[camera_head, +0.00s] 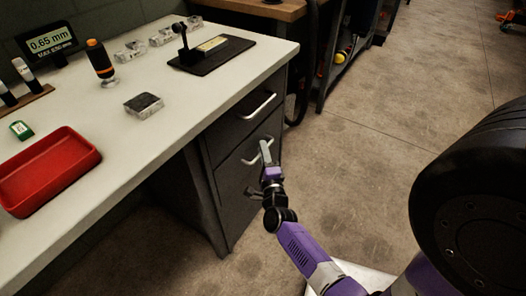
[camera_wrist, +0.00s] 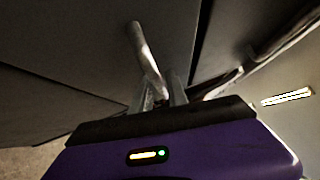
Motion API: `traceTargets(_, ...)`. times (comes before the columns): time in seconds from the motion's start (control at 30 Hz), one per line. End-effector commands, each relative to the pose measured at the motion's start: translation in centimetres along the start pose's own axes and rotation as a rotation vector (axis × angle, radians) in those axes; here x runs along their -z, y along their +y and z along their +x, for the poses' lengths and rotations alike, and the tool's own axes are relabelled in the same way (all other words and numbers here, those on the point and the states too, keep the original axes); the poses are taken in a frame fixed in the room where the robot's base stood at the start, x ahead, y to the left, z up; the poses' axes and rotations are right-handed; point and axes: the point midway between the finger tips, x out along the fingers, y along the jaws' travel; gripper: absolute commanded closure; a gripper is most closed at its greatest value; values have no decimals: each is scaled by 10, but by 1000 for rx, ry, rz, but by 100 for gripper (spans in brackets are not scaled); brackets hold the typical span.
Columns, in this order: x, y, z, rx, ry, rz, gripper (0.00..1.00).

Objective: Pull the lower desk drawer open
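The desk (camera_head: 225,75) has a dark drawer unit under its right end. The upper drawer handle (camera_head: 259,106) is a pale bar. The lower drawer (camera_head: 232,182) looks flush with the unit, and its pale handle (camera_head: 250,160) is partly hidden by my gripper (camera_head: 265,150). In the wrist view the handle (camera_wrist: 146,48) runs down between the two fingers of my gripper (camera_wrist: 162,92). The fingers stand close on either side of it. I cannot tell whether they press on it.
A wooden bench (camera_head: 262,8) stands behind. The floor (camera_head: 370,150) to the right is clear.

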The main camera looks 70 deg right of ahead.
Motion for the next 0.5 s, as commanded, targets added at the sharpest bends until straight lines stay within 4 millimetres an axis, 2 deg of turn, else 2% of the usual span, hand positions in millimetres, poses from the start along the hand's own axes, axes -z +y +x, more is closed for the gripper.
traceTargets(0.03, 0, 0, 0, 0, 0, 0, 90)
traceTargets(0.1, 0, 0, 0, 0, 0, 0, 100)
traceTargets(0.5, 0, 0, 0, -1, -1, 0, 100)
